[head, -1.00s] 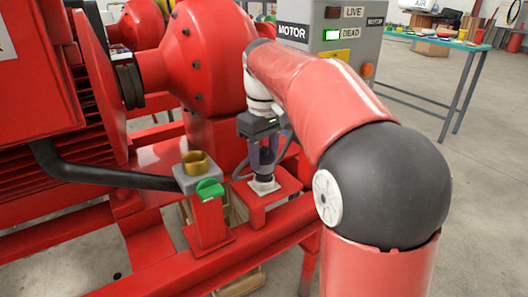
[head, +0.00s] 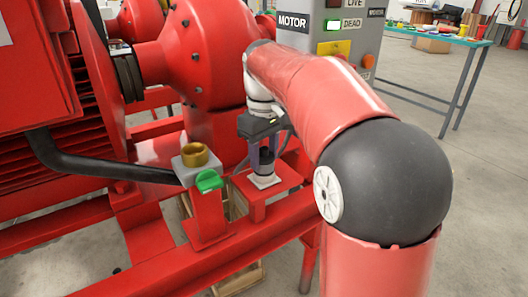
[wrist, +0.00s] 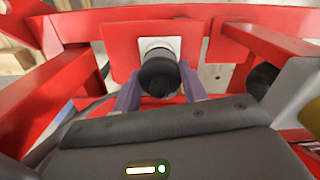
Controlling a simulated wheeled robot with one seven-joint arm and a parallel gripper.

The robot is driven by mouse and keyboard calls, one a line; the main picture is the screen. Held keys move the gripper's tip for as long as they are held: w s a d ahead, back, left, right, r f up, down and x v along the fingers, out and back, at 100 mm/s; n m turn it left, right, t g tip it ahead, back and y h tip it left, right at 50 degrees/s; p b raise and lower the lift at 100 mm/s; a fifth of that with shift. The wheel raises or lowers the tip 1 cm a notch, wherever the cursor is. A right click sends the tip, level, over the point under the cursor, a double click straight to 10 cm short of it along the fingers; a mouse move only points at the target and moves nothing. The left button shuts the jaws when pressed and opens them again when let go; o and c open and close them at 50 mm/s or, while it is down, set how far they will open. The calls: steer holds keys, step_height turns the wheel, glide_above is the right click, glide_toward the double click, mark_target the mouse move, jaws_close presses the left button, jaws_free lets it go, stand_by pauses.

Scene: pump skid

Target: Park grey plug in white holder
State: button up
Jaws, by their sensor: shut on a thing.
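The grey plug (head: 264,164) is dark and stands upright at the white holder (head: 265,182), a pale square plate on a red pedestal. My gripper (head: 264,154) comes down from above and is shut on the plug, with a purple finger on each side. In the wrist view the plug (wrist: 159,76) lies between the fingertips (wrist: 160,88), in line with the white holder (wrist: 161,43) behind it. The plug's lower end meets or nearly meets the holder; I cannot tell how deep it sits.
A brass socket (head: 194,155) with a green flap (head: 209,181) stands on a post left of the holder. A red pump housing (head: 190,50) is behind. The grey motor box (head: 345,40) stands at the back right. A thin cable runs beside the pedestal.

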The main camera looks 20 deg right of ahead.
steer(key=shift+f, duration=0.1)
steer(key=o, duration=1.2)
step_height(320, 180, up, 8)
steer(key=shift+f+p, duration=0.15)
steer(key=shift+p, duration=0.8)
steer(key=shift+s, duration=0.25)
steer(key=s+f+m+t, duration=0.2)
steer(key=s+f, duration=0.2)
steer(key=s, duration=0.3)
steer(key=s+f+m+t, duration=0.1)
steer(key=s+f+m, duration=0.1)
steer(key=s+f, duration=0.3)
steer(key=s+f+m+t, duration=0.1)
steer(key=s+f, duration=0.3)
steer(key=s, duration=0.5)
steer(key=shift+s+f+m+t, duration=0.2)
steer(key=shift+s+m+t, duration=0.15)
steer(key=shift+t, duration=0.45)
